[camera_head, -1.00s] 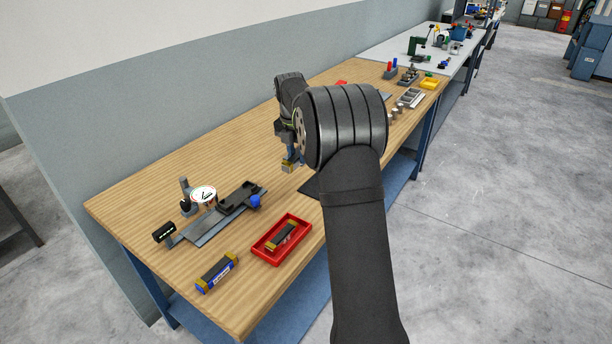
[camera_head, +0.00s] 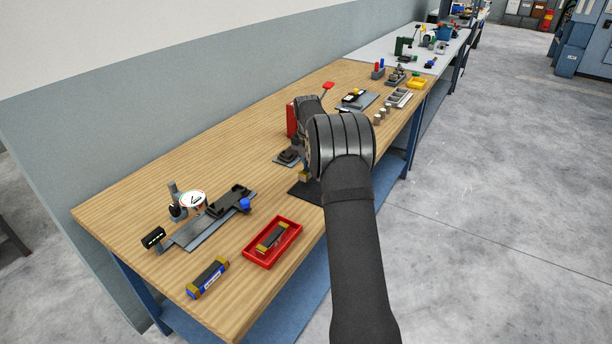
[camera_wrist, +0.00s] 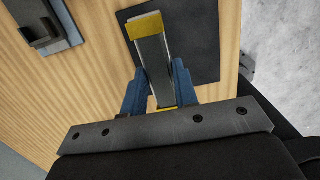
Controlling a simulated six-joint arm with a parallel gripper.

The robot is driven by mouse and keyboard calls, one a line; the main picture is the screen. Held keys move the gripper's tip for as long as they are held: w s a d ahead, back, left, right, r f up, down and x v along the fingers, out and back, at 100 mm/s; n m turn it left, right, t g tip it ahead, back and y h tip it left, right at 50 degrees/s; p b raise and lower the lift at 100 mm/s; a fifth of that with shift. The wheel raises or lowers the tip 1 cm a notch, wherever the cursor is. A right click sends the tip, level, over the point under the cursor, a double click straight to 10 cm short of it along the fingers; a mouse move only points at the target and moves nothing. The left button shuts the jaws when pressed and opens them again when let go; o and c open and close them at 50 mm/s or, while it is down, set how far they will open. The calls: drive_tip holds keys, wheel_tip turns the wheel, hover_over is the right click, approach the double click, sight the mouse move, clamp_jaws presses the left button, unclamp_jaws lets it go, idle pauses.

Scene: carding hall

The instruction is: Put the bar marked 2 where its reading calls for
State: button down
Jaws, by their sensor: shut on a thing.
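My gripper (camera_wrist: 158,88) is shut on a dark bar (camera_wrist: 152,52) with yellow ends. In the wrist view the bar is over the black mat (camera_wrist: 195,45); I cannot tell whether it touches. In the head view my arm mostly hides the gripper, and only a yellow end of the held bar (camera_head: 304,175) shows beside the mat (camera_head: 303,192). No number is legible on the held bar. A second bar (camera_head: 271,237) lies in a red tray (camera_head: 250,258). A third bar (camera_head: 208,278), with a blue label, lies on the bench's near end. A dial gauge (camera_head: 193,199) stands on a grey fixture (camera_head: 195,235).
A red upright thing (camera_head: 292,119) and a small dark block (camera_head: 289,156) are behind my gripper.

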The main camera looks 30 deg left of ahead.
sight(307, 183)
drive_tip(key=shift+s+a+f, duration=0.1)
drive_tip(key=shift+a+f, duration=0.4)
drive_tip(key=shift+a, duration=0.4)
drive_tip(key=shift+a+f, duration=0.1)
drive_tip(key=shift+f, duration=1.9)
drive_tip(key=shift+f, duration=0.2)
drive_tip(key=c, duration=1.1)
unclamp_jaws()
drive_tip(key=shift+r, duration=0.1)
